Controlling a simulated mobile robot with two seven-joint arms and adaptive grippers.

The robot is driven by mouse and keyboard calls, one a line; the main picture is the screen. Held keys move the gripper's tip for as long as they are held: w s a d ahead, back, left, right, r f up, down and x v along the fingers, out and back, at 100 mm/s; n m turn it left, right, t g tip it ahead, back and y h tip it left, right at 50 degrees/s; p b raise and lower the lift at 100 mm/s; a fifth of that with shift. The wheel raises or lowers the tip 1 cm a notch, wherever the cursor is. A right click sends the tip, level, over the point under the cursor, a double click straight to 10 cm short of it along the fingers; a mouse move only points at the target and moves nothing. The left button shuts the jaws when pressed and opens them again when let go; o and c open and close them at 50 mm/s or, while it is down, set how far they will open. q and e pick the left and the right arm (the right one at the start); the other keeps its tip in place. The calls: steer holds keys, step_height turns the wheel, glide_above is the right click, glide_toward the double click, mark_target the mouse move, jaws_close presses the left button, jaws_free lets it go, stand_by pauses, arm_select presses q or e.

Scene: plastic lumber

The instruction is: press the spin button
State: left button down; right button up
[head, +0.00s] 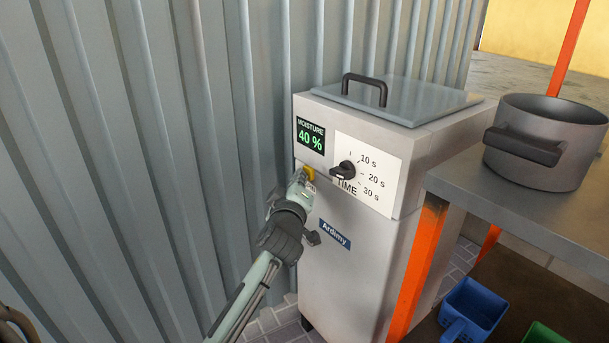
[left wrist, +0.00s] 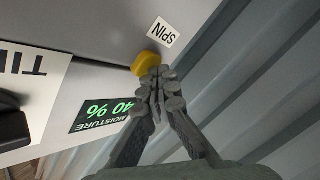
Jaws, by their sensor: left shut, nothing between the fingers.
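The yellow spin button (head: 309,173) is on the front of the white dryer cabinet (head: 347,256), below the moisture display (head: 310,136) reading 40 %. My left gripper (head: 301,181) is shut and empty, its fingertips at the button and partly covering it. In the left wrist view the button (left wrist: 146,63) shows just beyond the closed fingertips (left wrist: 157,80), beside the SPIN label (left wrist: 164,33). The fingertips overlap the button's edge; I cannot tell if they touch it. My right gripper is not in view.
A black time knob (head: 343,171) sits on a dial panel right of the button. A corrugated metal wall (head: 205,130) runs close on the left. At right, a metal table (head: 520,205) holds a grey pot (head: 545,150), with a blue scoop-like container (head: 474,308) below.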

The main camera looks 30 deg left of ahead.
arm_select(q)
steer(key=shift+s, duration=0.15)
steer(key=shift+s+a, duration=0.3)
steer(key=shift+s, duration=0.4)
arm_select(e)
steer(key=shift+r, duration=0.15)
arm_select(q)
steer(key=shift+s, duration=0.1)
steer(key=s, duration=0.1)
steer(key=s+a+p, duration=0.1)
steer(key=s, duration=0.1)
steer(key=s+a, duration=0.1)
steer(key=shift+s, duration=0.25)
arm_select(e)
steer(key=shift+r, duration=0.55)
